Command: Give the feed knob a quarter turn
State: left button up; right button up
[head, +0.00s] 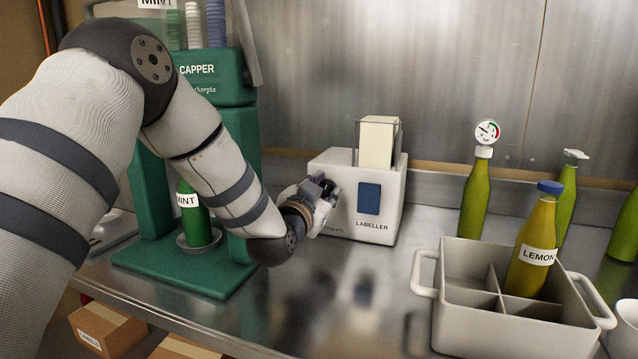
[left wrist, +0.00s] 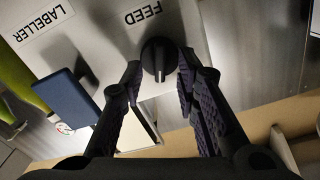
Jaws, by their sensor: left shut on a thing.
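The labeller (head: 340,172) is a pale box on the steel bench with a blue panel on its front. In the left wrist view its front shows upside down, with the word FEED above the black feed knob (left wrist: 159,58). The knob's raised ridge runs up and down in that view. My left gripper (head: 320,190) is at the left part of the labeller's front and hides the knob in the head view. Its fingers (left wrist: 160,72) are on either side of the knob, shut on it. My right gripper is not in view.
A grey crate (head: 458,312) with a LEMON bottle (head: 533,245) stands at the right. The bench (head: 330,290) before the labeller is clear.

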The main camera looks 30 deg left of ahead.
pick_arm(q)
jog(key=m, duration=0.2)
jog(key=m+p, duration=0.1)
jog(key=shift+d+r+m, duration=0.2)
jog(key=shift+m, duration=0.2)
jog(key=m, duration=0.1)
jog(key=m+p, duration=0.1)
jog(key=shift+d+f+m, duration=0.1)
jog(key=shift+f+m, duration=0.1)
jog(key=shift+m, duration=0.1)
jog(key=m, duration=0.2)
jog(key=shift+f+m, duration=0.2)
jog(key=shift+m, duration=0.2)
grip_shut()
jog(key=m, duration=0.4)
jog(key=shift+f, duration=0.2)
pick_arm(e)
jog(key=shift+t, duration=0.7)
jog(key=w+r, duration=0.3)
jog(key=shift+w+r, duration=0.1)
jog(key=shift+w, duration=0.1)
pick_arm(q)
jog(key=o, duration=1)
grip_release()
jog(key=shift+o, duration=0.2)
